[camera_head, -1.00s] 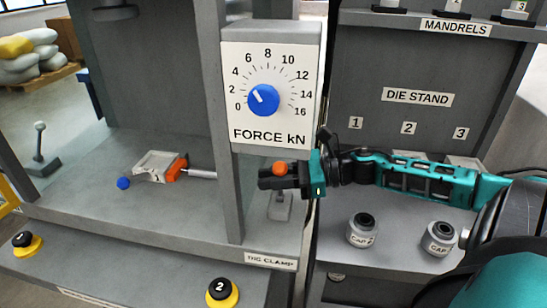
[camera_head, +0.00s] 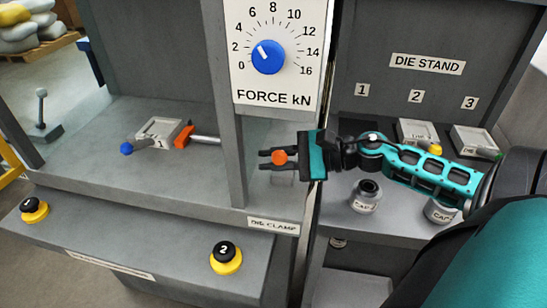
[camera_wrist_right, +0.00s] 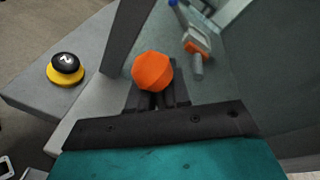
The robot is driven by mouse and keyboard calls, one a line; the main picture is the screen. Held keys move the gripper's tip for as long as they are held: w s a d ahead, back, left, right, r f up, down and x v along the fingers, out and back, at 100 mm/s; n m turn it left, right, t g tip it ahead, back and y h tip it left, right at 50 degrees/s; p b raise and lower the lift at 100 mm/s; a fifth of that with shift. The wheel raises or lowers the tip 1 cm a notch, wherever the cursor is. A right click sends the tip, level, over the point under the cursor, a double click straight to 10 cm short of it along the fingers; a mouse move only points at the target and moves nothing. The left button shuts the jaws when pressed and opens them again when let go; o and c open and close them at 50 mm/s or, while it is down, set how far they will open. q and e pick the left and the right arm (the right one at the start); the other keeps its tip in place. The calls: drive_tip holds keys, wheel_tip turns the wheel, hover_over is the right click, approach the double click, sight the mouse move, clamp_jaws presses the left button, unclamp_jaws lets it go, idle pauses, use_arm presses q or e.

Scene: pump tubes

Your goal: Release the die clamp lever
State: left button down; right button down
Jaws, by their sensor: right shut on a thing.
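The die clamp lever's orange knob (camera_head: 278,157) is between the fingers of my right gripper (camera_head: 275,158), which is shut on it. The knob also shows in the right wrist view (camera_wrist_right: 152,72), at the fingertips. The lever's shaft is mostly hidden by the gripper; part of its grey base (camera_head: 283,177) shows below. Left of the post, die 1 (camera_head: 158,131) sits on the press bed with its blue-tipped handle to the left. The clamp's orange pad (camera_head: 183,136) on its rod is at the die's right side; I cannot tell whether they touch. My left gripper is out of view.
A grey post (camera_head: 226,130) and the force dial panel (camera_head: 270,80) stand close to my right gripper. Caps (camera_head: 366,195) and the die stand with more dies (camera_head: 415,131) are on the right. Push button 2 (camera_head: 226,257) is in front.

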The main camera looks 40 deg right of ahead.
drive_tip(key=shift+a+r, duration=0.25)
drive_tip(key=shift+r, duration=0.1)
drive_tip(key=c, duration=1.1)
unclamp_jaws()
drive_tip(key=shift+o, duration=1.1)
drive_tip(key=shift+s+a, duration=0.15)
drive_tip(key=shift+a, duration=0.05)
drive_tip(key=shift+d, duration=0.1)
drive_tip(key=shift+d+f, duration=0.1)
drive_tip(key=shift+d, duration=0.05)
drive_tip(key=v, duration=1.2)
drive_tip(key=shift+s+d, duration=0.15)
drive_tip(key=shift+s, duration=0.2)
